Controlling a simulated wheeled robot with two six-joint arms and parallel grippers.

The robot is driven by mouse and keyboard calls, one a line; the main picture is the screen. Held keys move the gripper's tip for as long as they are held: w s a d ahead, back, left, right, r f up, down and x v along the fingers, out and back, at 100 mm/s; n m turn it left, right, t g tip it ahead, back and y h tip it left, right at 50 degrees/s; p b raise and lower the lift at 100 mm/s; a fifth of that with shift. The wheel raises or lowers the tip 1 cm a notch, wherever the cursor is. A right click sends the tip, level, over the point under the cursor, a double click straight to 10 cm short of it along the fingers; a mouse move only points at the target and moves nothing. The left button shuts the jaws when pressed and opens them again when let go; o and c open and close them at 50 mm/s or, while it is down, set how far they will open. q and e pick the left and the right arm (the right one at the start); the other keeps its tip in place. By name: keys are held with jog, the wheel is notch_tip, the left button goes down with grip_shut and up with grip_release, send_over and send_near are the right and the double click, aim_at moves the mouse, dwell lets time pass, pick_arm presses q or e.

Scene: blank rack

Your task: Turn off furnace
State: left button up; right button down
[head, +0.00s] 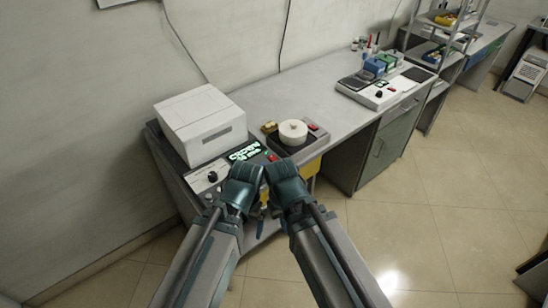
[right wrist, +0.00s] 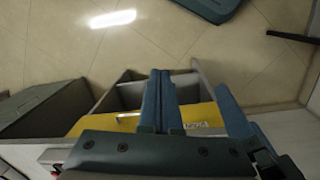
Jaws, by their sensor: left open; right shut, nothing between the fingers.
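The furnace (head: 200,120) is a white box at the left end of the grey bench, by the wall. Its black front panel carries a dark knob (head: 212,176) on a white plate, a lit green display (head: 244,152) and a red button (head: 270,157). My left gripper (head: 243,186) and right gripper (head: 285,186) are close together just in front of this panel, covering part of it. The left is open; its fingers are mostly hidden in the head view. In the right wrist view my right gripper (right wrist: 161,100) is shut and empty, pointing over the floor and a yellow drawer front.
A device with a round white top (head: 293,130) stands right of the furnace. A yellow drawer (head: 310,167) is below the bench edge. A white instrument (head: 382,92) and bottles stand farther right. A green cabinet (head: 385,145) is under the bench. The floor (head: 440,220) at right is clear.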

jog(key=w+d+r+n+t+y+p, duration=0.1)
jog(key=w+r+t+y, duration=0.2)
jog(key=w, duration=0.7)
jog(key=w+d+r+n+t+y+p, duration=0.1)
jog(key=w+d+r+n+t+y, duration=0.1)
jog(key=w+r+t+y, duration=0.2)
jog(key=w+r+t, duration=0.1)
jog(key=w+r, duration=0.2)
jog(key=w, duration=0.4)
jog(key=shift+w+d+r+t, duration=0.25)
jog(key=shift+d+t, duration=0.05)
jog(key=shift+f, duration=0.1)
jog(key=b, duration=0.7)
send_over(274, 159)
jog(key=f, duration=0.6)
jog(key=shift+s+d+f, duration=0.2)
jog(key=shift+d+f, duration=0.2)
jog(key=shift+s+f+b, duration=0.15)
jog(key=shift+f+b, duration=0.3)
jog(key=shift+f, duration=0.05)
jog(key=shift+f+b, duration=1.1)
